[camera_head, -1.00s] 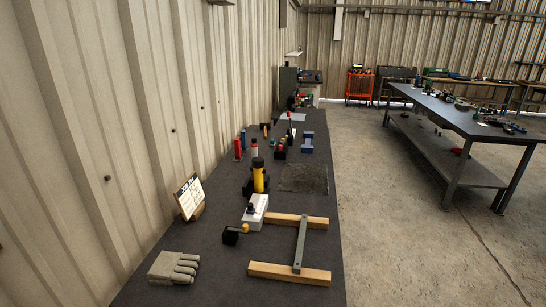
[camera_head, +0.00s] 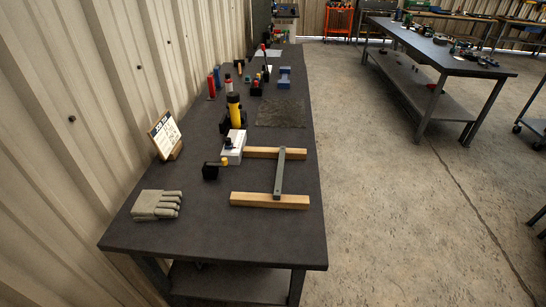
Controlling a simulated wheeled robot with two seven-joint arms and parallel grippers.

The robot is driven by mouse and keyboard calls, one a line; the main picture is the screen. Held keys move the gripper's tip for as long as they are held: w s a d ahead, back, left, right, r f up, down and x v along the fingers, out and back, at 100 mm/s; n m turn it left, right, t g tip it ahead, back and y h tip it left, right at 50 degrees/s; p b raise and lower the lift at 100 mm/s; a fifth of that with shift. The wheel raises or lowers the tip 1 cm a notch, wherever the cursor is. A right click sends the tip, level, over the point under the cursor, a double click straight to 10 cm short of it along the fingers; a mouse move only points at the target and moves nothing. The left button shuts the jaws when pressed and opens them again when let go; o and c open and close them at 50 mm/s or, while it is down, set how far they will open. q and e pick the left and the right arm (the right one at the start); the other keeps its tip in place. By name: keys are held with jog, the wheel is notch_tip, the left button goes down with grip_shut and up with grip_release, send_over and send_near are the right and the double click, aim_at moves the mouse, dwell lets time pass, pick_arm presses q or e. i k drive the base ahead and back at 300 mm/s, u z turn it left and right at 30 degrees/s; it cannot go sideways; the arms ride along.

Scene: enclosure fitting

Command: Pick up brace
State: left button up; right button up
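The brace looks to be the grey flat bar (camera_head: 280,172) lying across two wooden blocks on the near part of the dark workbench. Its far end rests on the far wooden block (camera_head: 262,153), and its near end rests on the near wooden block (camera_head: 258,201). Nothing touches the bar from above. Neither of my grippers shows in the head view.
Left of the bar are a white box (camera_head: 233,150), a small black block with a yellow part (camera_head: 211,171) and grey gloves (camera_head: 157,204). A sign (camera_head: 165,135) stands by the wall. The dark workbench (camera_head: 230,235) is clear along its near edge. Open floor lies to the right.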

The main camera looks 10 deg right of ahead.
aim_at(279, 176)
jog(key=k, duration=0.45)
jog(key=z, duration=2)
jog(key=i, duration=2.25)
jog(key=u, duration=2.85)
